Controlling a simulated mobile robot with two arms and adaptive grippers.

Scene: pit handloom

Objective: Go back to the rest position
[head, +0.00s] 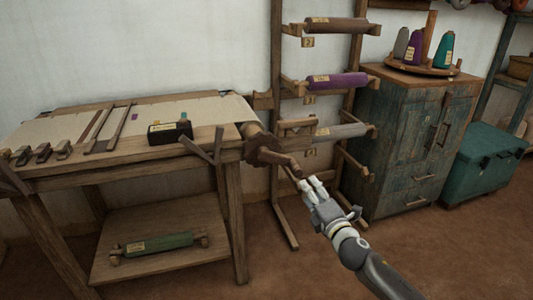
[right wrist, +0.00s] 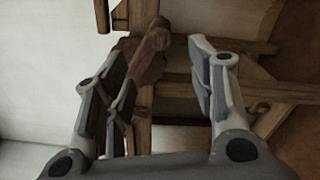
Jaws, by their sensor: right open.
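My right gripper (head: 309,181) is open in the head view, just below and right of the wooden handle (head: 281,163) at the right end of the loom (head: 190,146). In the right wrist view the spread fingers of the gripper (right wrist: 160,80) point toward the knobbed handle (right wrist: 152,42). The handle shows between the fingertips, nearer the left finger. Nothing is clasped. I cannot tell whether a finger touches the handle. My left gripper is not in view.
A wooden rack (head: 277,80) behind the gripper holds several rolls. A blue-green cabinet (head: 400,130) with thread cones on top and a teal chest (head: 485,165) stand right. A green roll (head: 158,243) lies on the loom's lower shelf (head: 190,262). The floor (head: 455,245) at front right is clear.

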